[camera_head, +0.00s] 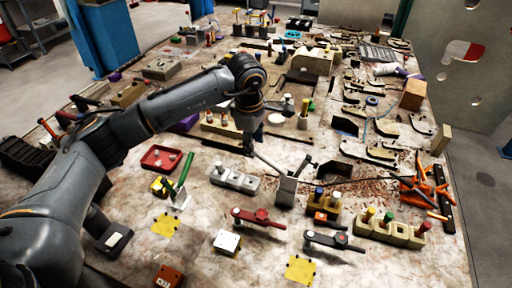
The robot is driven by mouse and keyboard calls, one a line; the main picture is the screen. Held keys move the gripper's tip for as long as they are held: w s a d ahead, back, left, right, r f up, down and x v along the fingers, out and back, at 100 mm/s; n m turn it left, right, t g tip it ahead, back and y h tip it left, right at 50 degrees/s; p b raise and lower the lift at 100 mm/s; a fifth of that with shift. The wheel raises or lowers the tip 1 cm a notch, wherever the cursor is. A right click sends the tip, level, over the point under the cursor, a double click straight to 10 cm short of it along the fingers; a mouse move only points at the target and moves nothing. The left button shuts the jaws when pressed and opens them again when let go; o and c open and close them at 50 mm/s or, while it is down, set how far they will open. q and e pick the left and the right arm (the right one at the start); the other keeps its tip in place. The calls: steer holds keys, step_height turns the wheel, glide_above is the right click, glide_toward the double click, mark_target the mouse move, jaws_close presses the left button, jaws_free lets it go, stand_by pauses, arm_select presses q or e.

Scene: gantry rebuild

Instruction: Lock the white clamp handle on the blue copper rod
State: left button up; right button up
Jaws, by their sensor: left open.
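My left arm comes in from the left, and its gripper (248,146) points down over the middle of the table. It is open, with its fingers small and dark at this distance. My right gripper is not in view.
A red tray (161,159) and a green-handled clamp (184,178) lie at left. A block with coloured knobs (391,232) and orange tools (424,190) are at right. Metal parts crowd the back right.

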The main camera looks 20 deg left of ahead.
mark_target(256, 150)
arm_select(q)
steer(key=shift+w+d+f+p, duration=0.1)
steer(key=shift+w+f+p, duration=0.15)
steer(key=shift+f, duration=0.95)
steer(key=shift+w+f+p, duration=0.1)
steer(key=shift+f+p, duration=0.15)
steer(key=shift+f, duration=0.9)
jaws_close()
